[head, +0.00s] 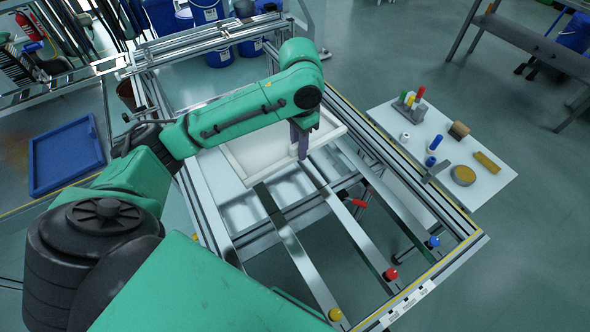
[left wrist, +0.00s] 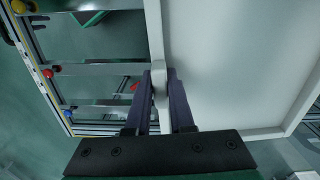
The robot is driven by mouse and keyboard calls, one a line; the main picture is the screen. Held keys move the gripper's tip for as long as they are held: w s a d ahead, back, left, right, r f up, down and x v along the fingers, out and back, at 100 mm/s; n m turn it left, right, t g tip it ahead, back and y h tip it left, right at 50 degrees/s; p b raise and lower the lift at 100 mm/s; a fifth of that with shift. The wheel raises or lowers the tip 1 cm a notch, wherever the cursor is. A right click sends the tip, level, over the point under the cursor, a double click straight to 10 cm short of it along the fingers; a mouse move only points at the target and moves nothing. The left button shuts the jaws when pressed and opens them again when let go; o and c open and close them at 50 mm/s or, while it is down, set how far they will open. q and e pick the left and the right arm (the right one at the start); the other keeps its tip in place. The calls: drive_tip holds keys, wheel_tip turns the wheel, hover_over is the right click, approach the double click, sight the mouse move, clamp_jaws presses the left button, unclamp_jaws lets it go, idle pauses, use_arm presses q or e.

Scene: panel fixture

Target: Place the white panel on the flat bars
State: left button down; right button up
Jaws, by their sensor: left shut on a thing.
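The white panel (head: 250,158) is a shallow, tray-like sheet with a raised rim, over the far part of the frame in the head view. It fills the right of the left wrist view (left wrist: 235,60). My left gripper (head: 302,152) points down, its dark fingers on both sides of the panel's near rim; the left wrist view shows them closed on that rim (left wrist: 160,80). The long metal flat bars (head: 288,244) run from the frame's near edge to beneath the panel. I cannot tell whether the panel touches them. My arm hides part of the panel. My right gripper is out of view.
Red, yellow and blue knobs (head: 390,273) sit at the bars' near ends. A red-handled clamp (head: 359,203) is between bars. A white side table (head: 480,185) with small parts stands right of the frame. Blue buckets (head: 208,12) stand behind; a blue tray (head: 66,156) lies left.

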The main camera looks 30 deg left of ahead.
use_arm(q)
drive_tip(key=shift+s+a+r+m, duration=0.2)
drive_tip(key=shift+a+r+m, duration=0.05)
drive_tip(key=shift+r, duration=0.4)
drive_tip(key=shift+s+a+r+m, duration=0.15)
drive_tip(key=shift+a+r+m, duration=0.1)
drive_tip(key=shift+r, duration=0.35)
wheel_tip(320, 180, down, 19)
drive_tip(key=b, duration=0.2)
drive_tip(key=shift+f+b, duration=0.2)
drive_tip(key=shift+b, duration=0.2)
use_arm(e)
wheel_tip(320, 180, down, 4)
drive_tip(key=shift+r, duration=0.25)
use_arm(q)
drive_tip(key=shift+f, duration=0.1)
drive_tip(key=c, duration=0.8)
unclamp_jaws()
drive_tip(key=shift+s, duration=0.1)
wheel_tip(320, 180, up, 12)
drive_tip(key=shift+r+p, duration=0.1)
drive_tip(key=shift+p, duration=0.5)
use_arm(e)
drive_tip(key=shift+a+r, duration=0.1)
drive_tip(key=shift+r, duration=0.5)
